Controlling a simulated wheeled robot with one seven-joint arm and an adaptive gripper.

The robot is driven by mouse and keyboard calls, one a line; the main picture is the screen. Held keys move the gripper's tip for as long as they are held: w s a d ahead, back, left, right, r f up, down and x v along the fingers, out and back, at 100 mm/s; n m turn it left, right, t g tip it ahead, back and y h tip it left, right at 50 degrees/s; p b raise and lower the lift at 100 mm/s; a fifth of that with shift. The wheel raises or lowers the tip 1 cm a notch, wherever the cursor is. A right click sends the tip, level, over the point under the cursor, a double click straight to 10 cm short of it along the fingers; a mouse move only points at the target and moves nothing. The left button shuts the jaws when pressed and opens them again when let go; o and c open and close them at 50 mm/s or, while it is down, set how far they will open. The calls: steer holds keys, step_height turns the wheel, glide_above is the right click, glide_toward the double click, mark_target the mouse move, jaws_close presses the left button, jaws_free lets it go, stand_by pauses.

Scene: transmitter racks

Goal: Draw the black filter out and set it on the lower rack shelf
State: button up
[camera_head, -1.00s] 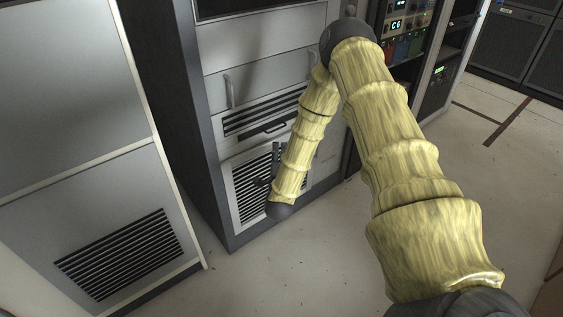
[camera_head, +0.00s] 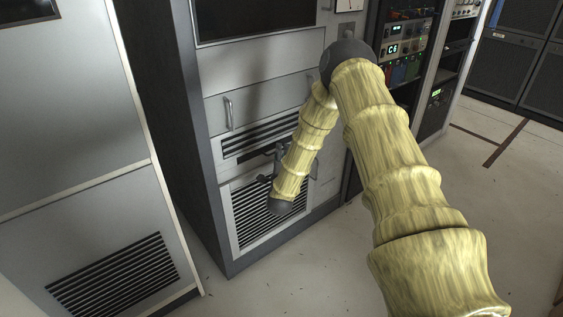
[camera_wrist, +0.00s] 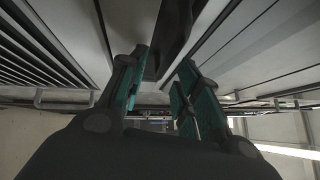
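The slatted panel with a dark handle (camera_head: 262,152) is in the middle of the rack in the head view. I take it to be the filter, though its black body is not plainly visible. My gripper (camera_head: 282,162) is in front of this panel at handle height, partly hidden by my forearm. In the wrist view my gripper (camera_wrist: 164,78) is open, its teal-padded fingers apart. A dark bar (camera_wrist: 177,35), likely the handle, reaches toward the gap between the fingers. I cannot tell whether either finger touches it. I cannot identify the lower rack shelf for certain.
A larger slatted vent (camera_head: 250,222) is lower on the same rack. A grey cabinet (camera_head: 75,220) stands close on the left. Equipment racks (camera_head: 405,45) are on the right. The floor (camera_head: 340,260) in front is clear.

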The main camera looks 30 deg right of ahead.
steer(key=shift+w+d, duration=0.25)
steer(key=shift+w, duration=0.1)
jaws_close()
steer(key=s+p, duration=0.1)
steer(key=s, duration=0.5)
steer(key=shift+s+d, duration=0.15)
steer(key=shift+d, duration=0.1)
stand_by(2.5)
steer(key=s+p, duration=0.1)
steer(key=s, duration=0.5)
steer(key=shift+s+d+p, duration=0.3)
steer(key=shift+s+p, duration=0.1)
stand_by(1.3)
